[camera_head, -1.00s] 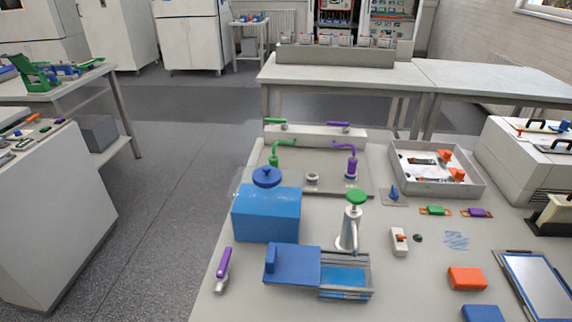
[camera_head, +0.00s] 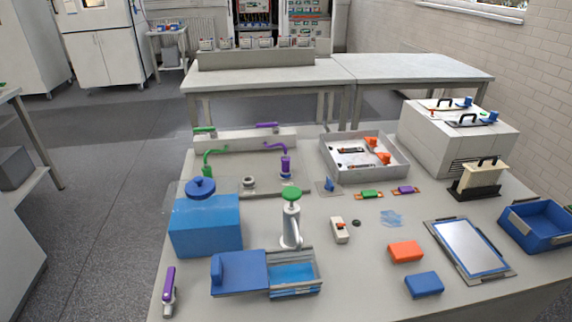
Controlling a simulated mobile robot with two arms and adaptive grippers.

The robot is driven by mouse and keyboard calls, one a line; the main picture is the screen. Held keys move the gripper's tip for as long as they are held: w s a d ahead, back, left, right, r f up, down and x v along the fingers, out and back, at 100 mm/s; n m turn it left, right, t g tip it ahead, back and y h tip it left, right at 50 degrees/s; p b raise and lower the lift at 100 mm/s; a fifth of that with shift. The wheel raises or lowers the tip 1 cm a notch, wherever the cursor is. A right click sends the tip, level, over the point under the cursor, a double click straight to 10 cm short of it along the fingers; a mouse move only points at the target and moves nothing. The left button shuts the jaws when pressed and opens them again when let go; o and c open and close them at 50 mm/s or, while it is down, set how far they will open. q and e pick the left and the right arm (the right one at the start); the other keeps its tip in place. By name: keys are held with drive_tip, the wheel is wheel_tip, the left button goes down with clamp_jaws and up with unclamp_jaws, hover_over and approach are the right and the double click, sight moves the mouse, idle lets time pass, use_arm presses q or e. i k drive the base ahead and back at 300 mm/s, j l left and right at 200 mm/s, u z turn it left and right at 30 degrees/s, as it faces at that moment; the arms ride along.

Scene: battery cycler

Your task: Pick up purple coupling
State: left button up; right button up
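Several purple things are in view, and I cannot tell for certain which is the coupling. A small purple block (camera_head: 405,190) lies on an orange-ended strip at the right of the table, beside a similar green block (camera_head: 369,194). A purple upright fitting with a bent pipe (camera_head: 286,165) stands on the grey panel at the back left. A purple lever (camera_head: 267,126) is on the ledge behind it. A purple-handled tool (camera_head: 169,286) lies at the front left. Neither of my grippers is in view.
A blue box (camera_head: 206,226), a green-topped dispenser (camera_head: 291,220) and a blue sliding tray (camera_head: 240,273) occupy the left. A grey tray (camera_head: 330,160), white machine (camera_head: 455,140), framed panel (camera_head: 468,248) and blue bin (camera_head: 540,226) stand right. Orange (camera_head: 405,251) and blue (camera_head: 424,285) blocks lie in front.

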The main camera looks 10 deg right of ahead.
sight(285, 160)
drive_tip(key=j+u, duration=0.15)
drive_tip(key=u, duration=0.3)
drive_tip(key=j+u, duration=0.15)
drive_tip(key=u, duration=0.25)
drive_tip(key=i+j+u, duration=0.2)
drive_tip(key=j, duration=0.35)
drive_tip(key=i+j+u, duration=0.25)
drive_tip(key=j, duration=0.3)
drive_tip(key=i+j+u, duration=0.2)
drive_tip(key=i+j, duration=0.25)
drive_tip(key=i+j+z, duration=0.15)
drive_tip(key=i+z, duration=0.15)
drive_tip(key=i, duration=0.2)
drive_tip(key=i+j+z, duration=0.25)
drive_tip(key=i, duration=0.2)
drive_tip(key=i+l+z, duration=0.15)
drive_tip(key=i+z, duration=0.75)
drive_tip(key=i+j+z, duration=0.2)
drive_tip(key=i+z, duration=0.2)
drive_tip(key=i+l+z, duration=0.15)
drive_tip(key=z, duration=0.25)
drive_tip(key=i+z, duration=0.6)
drive_tip(key=z, duration=0.25)
drive_tip(key=i+j+z, duration=0.1)
drive_tip(key=i+z, duration=0.15)
drive_tip(key=z, duration=0.15)
